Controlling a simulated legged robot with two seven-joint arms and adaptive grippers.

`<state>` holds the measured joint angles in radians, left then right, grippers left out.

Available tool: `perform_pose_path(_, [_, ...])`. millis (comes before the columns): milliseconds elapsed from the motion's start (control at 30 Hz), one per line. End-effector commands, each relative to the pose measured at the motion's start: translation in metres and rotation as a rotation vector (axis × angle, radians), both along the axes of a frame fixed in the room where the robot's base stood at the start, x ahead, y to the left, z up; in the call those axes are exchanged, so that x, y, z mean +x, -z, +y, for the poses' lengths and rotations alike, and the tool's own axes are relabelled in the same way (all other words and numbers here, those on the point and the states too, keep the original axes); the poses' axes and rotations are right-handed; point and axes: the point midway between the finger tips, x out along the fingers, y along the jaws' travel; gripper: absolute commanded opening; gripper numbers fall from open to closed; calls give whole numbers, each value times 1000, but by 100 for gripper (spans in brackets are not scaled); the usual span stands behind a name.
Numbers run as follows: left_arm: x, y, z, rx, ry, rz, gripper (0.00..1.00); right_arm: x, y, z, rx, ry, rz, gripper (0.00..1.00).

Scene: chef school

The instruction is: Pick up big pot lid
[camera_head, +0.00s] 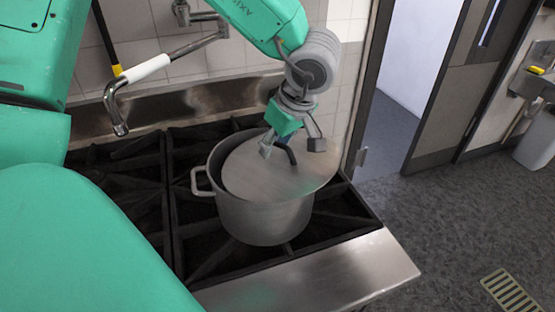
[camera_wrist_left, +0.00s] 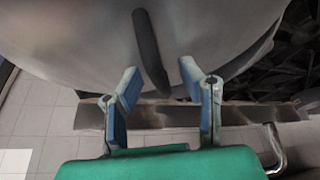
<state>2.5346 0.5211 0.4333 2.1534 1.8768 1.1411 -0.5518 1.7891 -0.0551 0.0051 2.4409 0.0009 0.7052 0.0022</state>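The big pot lid (camera_head: 262,180) is a grey metal disc on the big metal pot (camera_head: 262,222). It sits off-centre and looks tilted, overhanging the pot's right side. Its dark handle (camera_head: 290,154) shows partly between the fingers of my left gripper (camera_head: 291,148), which is above the lid's far side. In the left wrist view, the lid (camera_wrist_left: 85,40) fills the top and the handle (camera_wrist_left: 150,50) runs toward the gap between the spread blue-padded fingers of my left gripper (camera_wrist_left: 160,80). The fingers stand apart from the handle on both sides. My right gripper is out of view.
The pot stands on a black stove grate (camera_head: 125,180) with a steel front edge (camera_head: 320,275). A pot-filler tap (camera_head: 150,68) hangs from the tiled wall at left. An open doorway (camera_head: 400,90) and clear floor (camera_head: 450,225) lie to the right.

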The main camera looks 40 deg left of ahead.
Motion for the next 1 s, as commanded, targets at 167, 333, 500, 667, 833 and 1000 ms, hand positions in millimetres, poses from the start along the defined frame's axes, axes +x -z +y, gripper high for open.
perform_pose_path(167, [0, -2, -4, 4, 3, -1, 13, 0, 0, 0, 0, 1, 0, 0])
perform_pose_path(333, [0, -1, -1, 1, 2, -2, 0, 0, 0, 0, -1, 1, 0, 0])
perform_pose_path(500, [0, -1, 1, -2, 1, -3, 0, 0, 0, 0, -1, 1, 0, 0])
perform_pose_path(667, [1, -9, 3, -3, 1, -6, 0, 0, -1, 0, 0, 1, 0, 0])
perform_pose_path(833, [1, -41, 1, -1, 0, -8, 0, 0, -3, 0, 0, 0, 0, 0])
perform_pose_path(1000, [1, -76, -2, 2, 1, -8, 0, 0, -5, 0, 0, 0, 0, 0])
